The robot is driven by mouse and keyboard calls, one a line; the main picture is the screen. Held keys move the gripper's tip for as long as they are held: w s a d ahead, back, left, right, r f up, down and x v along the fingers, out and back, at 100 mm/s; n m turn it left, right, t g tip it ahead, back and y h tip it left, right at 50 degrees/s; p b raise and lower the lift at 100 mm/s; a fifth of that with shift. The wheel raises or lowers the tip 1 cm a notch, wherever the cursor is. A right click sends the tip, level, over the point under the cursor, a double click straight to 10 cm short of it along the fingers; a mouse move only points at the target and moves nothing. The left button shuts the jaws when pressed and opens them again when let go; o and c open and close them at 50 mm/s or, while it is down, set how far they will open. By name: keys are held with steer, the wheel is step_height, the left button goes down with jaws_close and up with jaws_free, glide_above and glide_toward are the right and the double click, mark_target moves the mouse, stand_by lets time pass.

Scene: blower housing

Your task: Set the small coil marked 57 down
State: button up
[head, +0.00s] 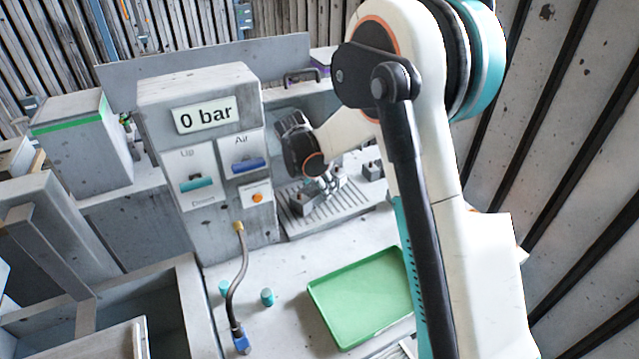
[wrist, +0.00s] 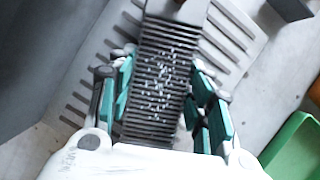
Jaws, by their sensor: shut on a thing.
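My gripper (wrist: 160,85) is shut on a dark, closely finned block with pale specks, which I take to be the small coil (wrist: 163,60). Its teal pads press on the left and right sides of the coil in the wrist view. No number 57 can be read on it. In the head view my gripper (head: 321,190) is low over a slotted grey plate (head: 292,226) beside the control box. The plate's slots also show around the coil in the wrist view (wrist: 228,40). Whether the coil touches the plate I cannot tell.
A control box (head: 200,160) reading "0 bar", with Up/Down and Air switches, stands left of my gripper. A green tray (head: 365,297) lies in front on the bench. A bent hose (head: 239,275) and small teal cylinders (head: 267,297) are left of the tray. Bare bench lies between.

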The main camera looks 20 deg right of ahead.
mark_target(313, 189)
steer(key=shift+f+b, duration=0.4)
steer(key=shift+f, duration=0.15)
stand_by(0.4)
steer(key=o, duration=1.6)
steer(key=shift+r, duration=0.1)
steer(key=v, duration=0.7)
steer(key=shift+s+r, duration=0.1)
steer(key=shift+r, duration=0.1)
